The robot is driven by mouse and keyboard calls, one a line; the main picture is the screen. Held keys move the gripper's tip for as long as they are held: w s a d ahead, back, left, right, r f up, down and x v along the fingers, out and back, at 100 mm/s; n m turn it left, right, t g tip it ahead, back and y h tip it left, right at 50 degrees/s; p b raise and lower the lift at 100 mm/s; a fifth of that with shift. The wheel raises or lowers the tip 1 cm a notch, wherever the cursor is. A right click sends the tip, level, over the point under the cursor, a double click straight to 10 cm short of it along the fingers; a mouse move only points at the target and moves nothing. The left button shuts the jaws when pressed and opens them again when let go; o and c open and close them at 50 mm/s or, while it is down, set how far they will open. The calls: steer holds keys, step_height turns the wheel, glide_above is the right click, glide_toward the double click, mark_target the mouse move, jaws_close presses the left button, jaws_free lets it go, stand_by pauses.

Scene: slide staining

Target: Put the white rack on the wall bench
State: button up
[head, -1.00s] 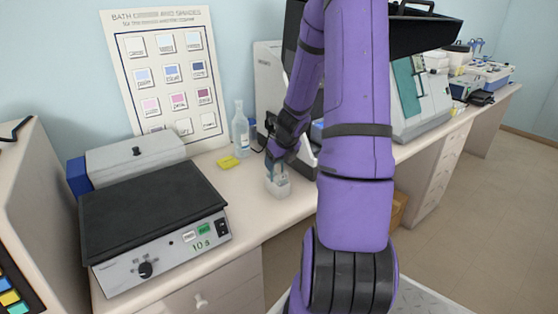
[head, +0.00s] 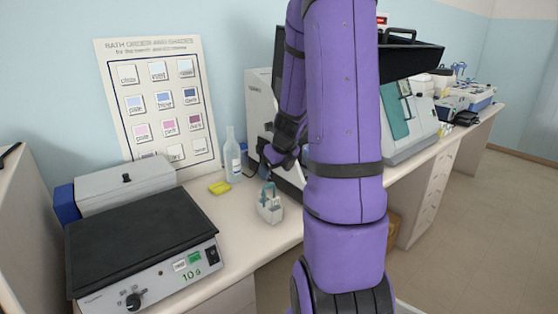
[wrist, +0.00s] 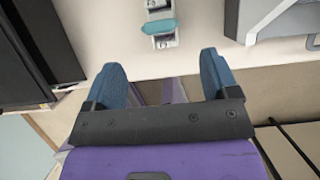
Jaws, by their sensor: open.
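The white rack (head: 269,208) stands upright on the wall bench (head: 231,212), near its front edge, with a blue-grey handle on top. In the wrist view the rack (wrist: 164,41) is at the top centre, beyond my fingertips, with its teal handle (wrist: 158,26) across it. My gripper (wrist: 165,75) is open and empty, its two blue fingers apart and clear of the rack. In the head view my gripper (head: 268,172) is just above and behind the rack, partly hidden by my arm.
A hotplate-like device (head: 145,230) with a black top fills the bench at left. A yellow block (head: 219,187) and a clear bottle (head: 232,155) stand behind the rack. A large grey machine (head: 258,105) is at the back.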

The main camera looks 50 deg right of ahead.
steer(key=s+a+r+n+y, duration=0.1)
steer(key=s+a+r+n, duration=0.2)
steer(key=a+r+n, duration=1.35)
steer(key=s+a+r+n, duration=0.4)
steer(key=s+a+n, duration=0.8)
steer(key=n, duration=1)
steer(key=shift+s+a+t, duration=0.4)
steer(key=shift+a, duration=0.45)
